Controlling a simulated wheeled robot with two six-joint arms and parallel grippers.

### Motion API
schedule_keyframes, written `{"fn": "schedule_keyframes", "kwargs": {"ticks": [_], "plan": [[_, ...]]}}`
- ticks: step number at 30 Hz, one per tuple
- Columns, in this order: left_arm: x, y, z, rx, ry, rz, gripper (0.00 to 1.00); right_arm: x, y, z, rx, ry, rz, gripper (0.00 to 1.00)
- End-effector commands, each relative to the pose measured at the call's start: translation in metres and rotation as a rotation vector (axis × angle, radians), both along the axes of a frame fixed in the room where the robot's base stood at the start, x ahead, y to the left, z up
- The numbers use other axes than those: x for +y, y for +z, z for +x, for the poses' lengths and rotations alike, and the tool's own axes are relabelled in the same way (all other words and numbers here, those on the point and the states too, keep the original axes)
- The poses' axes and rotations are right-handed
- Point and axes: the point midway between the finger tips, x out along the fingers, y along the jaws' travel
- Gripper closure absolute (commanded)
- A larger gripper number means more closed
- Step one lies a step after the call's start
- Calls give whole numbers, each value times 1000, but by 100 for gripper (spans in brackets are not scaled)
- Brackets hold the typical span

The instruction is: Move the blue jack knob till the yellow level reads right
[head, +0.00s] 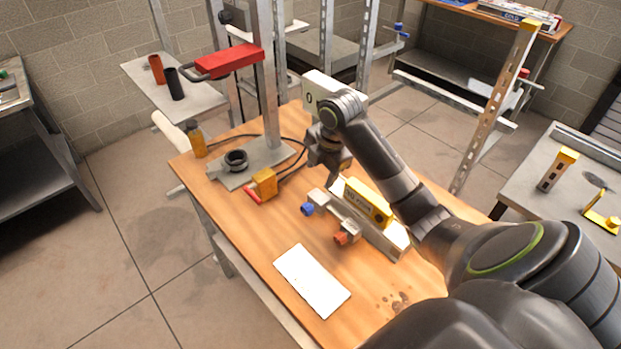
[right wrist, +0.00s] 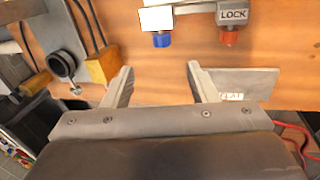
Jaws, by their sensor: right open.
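The blue jack knob (head: 307,208) sticks out at the left end of a grey jack assembly on the wooden bench. It also shows in the right wrist view (right wrist: 161,40), just past the fingertips and roughly between them. The yellow level (head: 368,203) lies on top of the assembly; its reading is too small to make out. A red-orange knob (head: 341,238) sits nearer the front, beside a LOCK label (right wrist: 233,15). My right gripper (head: 328,168) is above the bench, behind the blue knob. Its fingers (right wrist: 158,78) are apart and empty. My left gripper is out of view.
A grey stand with a black ring (head: 236,160) and a yellow-orange block (head: 264,183) stand to the left on the bench (head: 235,235). A metal post with a red clamp (head: 229,60) rises behind. A white sheet (head: 312,281) lies at the front.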

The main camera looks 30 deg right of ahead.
Motion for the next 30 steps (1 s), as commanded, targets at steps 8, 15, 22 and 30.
{"fn": "schedule_keyframes", "kwargs": {"ticks": [8,15,22,30], "plan": [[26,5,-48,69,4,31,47,2,-23,4,5,-1,5,47],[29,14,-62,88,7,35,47,4,-72,16,6,-2,5,47],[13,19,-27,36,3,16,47,5,-115,25,5,0,3,47],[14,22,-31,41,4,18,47,6,-152,34,3,0,2,47]]}}
